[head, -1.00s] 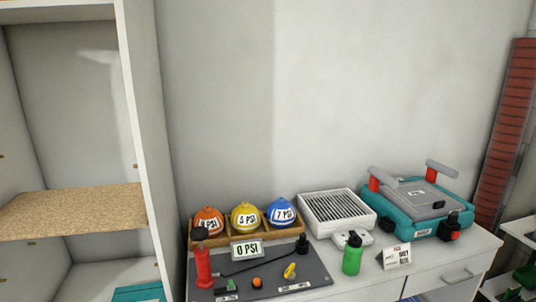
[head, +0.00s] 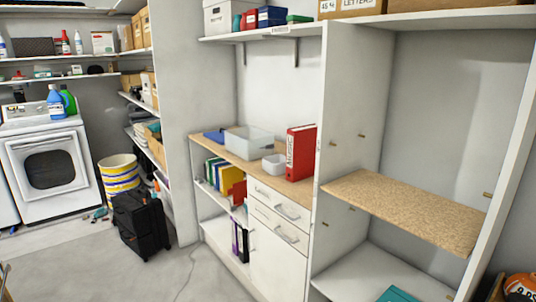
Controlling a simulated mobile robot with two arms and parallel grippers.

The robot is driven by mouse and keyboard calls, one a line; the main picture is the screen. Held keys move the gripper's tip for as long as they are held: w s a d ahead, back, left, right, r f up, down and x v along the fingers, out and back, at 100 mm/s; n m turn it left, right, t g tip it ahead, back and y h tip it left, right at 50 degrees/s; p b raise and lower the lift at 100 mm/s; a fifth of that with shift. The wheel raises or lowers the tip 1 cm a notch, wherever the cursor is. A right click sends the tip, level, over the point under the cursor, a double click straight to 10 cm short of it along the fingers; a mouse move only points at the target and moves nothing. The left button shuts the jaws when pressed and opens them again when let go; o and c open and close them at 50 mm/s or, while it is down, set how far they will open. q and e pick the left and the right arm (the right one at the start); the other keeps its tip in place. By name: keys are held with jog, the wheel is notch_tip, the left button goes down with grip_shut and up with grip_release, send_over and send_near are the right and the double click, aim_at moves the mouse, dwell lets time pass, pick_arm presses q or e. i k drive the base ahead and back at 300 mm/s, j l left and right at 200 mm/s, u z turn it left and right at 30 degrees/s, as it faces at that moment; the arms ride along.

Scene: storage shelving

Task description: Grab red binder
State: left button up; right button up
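A red binder (head: 301,152) stands upright on the wooden top of a low cabinet (head: 278,235), at its right end against the side of a tall white shelf unit. Its spine with a pale label faces left and toward me. Another red item (head: 239,190) sits among binders and folders on the open shelf below. Neither of my grippers is in view.
A small grey bin (head: 273,165) and a clear plastic box (head: 249,141) stand left of the red binder. A black suitcase (head: 142,224) and a striped basket (head: 119,179) stand on the floor at left.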

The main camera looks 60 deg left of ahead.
aim_at(302, 140)
jog(key=u, duration=1.55)
jog(key=i+j, duration=0.1)
